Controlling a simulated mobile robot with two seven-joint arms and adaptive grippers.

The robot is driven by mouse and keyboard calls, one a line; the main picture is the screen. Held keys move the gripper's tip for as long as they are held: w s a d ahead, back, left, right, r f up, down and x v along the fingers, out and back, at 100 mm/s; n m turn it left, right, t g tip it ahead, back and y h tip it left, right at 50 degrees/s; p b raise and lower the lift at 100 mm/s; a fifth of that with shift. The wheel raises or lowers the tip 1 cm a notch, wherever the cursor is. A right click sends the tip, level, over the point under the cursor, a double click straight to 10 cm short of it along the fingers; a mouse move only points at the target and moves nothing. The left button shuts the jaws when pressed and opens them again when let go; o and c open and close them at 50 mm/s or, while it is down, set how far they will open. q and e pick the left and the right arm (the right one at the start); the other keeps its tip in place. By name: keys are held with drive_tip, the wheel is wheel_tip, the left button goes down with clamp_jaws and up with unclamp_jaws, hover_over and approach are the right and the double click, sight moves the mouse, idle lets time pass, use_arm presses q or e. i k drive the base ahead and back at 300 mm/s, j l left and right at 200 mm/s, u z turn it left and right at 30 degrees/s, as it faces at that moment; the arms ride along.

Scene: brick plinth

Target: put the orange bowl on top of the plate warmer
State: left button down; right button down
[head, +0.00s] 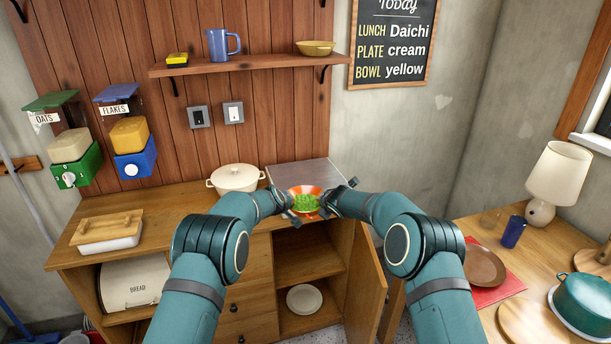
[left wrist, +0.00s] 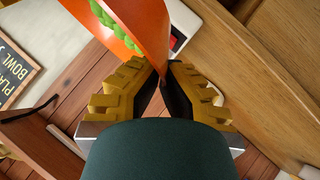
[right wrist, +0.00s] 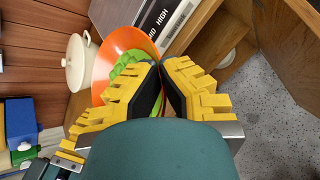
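The orange bowl (head: 296,190), with green food in it, is held between my two grippers at the front of the plate warmer (head: 316,170). The plate warmer is a low box with a flat grey top on the wooden counter; its lettered front shows in the right wrist view (right wrist: 178,22). My left gripper (head: 287,204) is shut on the bowl's left rim, and the rim also shows between its fingers in the left wrist view (left wrist: 150,35). My right gripper (head: 325,203) is shut on the right rim. Whether the bowl touches the warmer is not clear.
A cream lidded pot (head: 236,178) stands left of the warmer. Below, a cabinet door (head: 367,285) hangs open and a white plate (head: 304,299) lies inside. A shelf (head: 250,64) is above. A side table with a lamp (head: 556,180) is at right.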

sight(307, 176)
drive_tip(key=i, duration=1)
